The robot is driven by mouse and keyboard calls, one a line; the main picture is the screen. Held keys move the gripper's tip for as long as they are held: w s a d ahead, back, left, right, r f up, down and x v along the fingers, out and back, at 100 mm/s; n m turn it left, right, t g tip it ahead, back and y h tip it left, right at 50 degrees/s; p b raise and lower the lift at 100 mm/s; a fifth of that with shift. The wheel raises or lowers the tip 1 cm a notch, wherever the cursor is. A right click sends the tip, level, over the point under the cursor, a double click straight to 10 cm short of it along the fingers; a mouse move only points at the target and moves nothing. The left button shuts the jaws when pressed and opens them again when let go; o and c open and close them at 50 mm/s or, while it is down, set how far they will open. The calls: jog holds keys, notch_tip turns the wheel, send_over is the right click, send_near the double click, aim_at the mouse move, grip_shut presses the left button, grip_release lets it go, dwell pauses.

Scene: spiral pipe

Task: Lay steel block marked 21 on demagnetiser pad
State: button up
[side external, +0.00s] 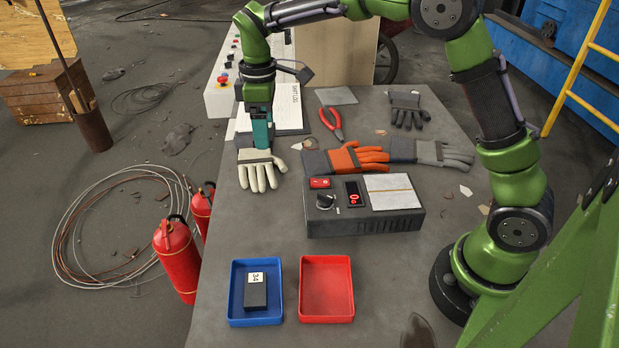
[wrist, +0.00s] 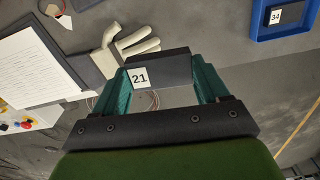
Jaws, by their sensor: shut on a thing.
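The steel block marked 21 (wrist: 165,70) is dark grey with a white label, and in the wrist view it sits between the two teal fingers of my gripper (wrist: 161,78). My gripper is shut on it. In the side view my gripper (side external: 259,140) points down at the table's left part, beside and above a cream glove (side external: 260,168); the block is hard to make out there. The demagnetiser (side external: 362,222) is a dark box with a red switch, a knob and a red-lit display. Its pale pad (side external: 393,192) is on top at the right and is bare.
A blue tray (side external: 238,312) holds a dark block marked 34 (side external: 256,291). An empty red tray (side external: 326,288) stands beside it. Orange gloves (side external: 355,158), grey gloves (side external: 445,153) and red pliers (side external: 332,122) lie behind the demagnetiser. A white binder sheet (side external: 290,100) lies at the back left.

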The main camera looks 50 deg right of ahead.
jog(key=s+d+r+m, duration=0.1)
jog(key=s+d+r, duration=0.2)
jog(key=s+d, duration=0.4)
jog(key=n, duration=0.2)
send_over(391, 190)
notch_tip(391, 190, down, 9)
jog(key=shift+s+a+r, duration=0.1)
jog(key=shift+r, duration=0.1)
jog(key=shift+f, duration=2.2)
jog(key=shift+f, duration=0.15)
jog(key=o, duration=1.4)
